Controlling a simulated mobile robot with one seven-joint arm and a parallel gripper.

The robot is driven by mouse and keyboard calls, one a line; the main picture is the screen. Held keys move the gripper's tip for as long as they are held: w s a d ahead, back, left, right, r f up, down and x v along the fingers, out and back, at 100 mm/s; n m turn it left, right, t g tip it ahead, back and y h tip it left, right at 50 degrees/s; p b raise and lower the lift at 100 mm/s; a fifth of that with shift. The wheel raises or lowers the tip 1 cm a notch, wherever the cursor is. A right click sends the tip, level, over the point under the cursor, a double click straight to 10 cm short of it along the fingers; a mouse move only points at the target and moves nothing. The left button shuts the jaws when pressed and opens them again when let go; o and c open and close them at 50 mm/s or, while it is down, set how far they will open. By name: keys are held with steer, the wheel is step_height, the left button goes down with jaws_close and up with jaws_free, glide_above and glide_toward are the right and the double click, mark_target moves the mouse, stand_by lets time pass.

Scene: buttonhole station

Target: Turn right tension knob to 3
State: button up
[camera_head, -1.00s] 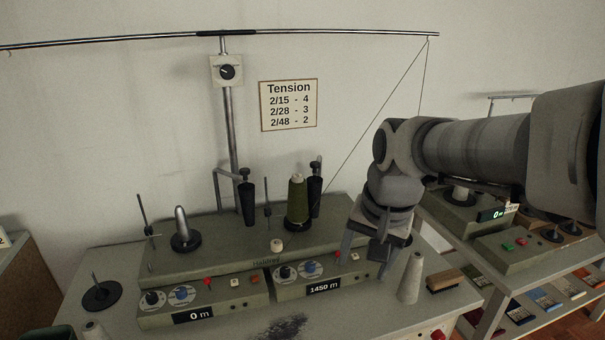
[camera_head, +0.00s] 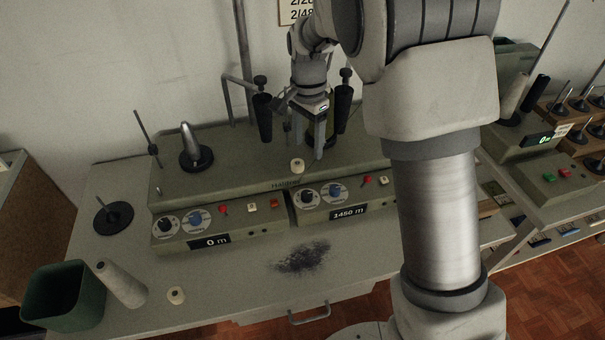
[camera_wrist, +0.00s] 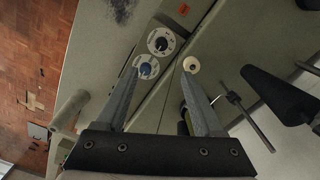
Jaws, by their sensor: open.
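The right panel of the winding machine carries a black knob (camera_head: 306,198) and a blue knob (camera_head: 335,191), each on a white dial. Which one sets tension is too small to read. In the wrist view the black knob (camera_wrist: 162,43) lies beyond the blue knob (camera_wrist: 147,69), near the left fingertip. My gripper (camera_head: 301,147) is open and empty, pointing down above the machine's top, behind the panel. Its fingers (camera_wrist: 161,82) are spread apart in the wrist view. A cream knob (camera_head: 297,165) sits just in front of it, near the right fingertip in the wrist view.
The left panel has a similar black knob (camera_head: 165,225) and blue knob (camera_head: 196,218). Black tensioner posts (camera_head: 263,117) flank my gripper, with the olive yarn cone (camera_head: 331,128) mostly hidden behind it. The tension chart (camera_head: 299,12) is cut off.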

mark_target(307, 193)
step_height(307, 193, down, 18)
steer(key=shift+w+r+b, duration=0.1)
steer(key=shift+b, duration=0.25)
jaws_close()
stand_by(0.5)
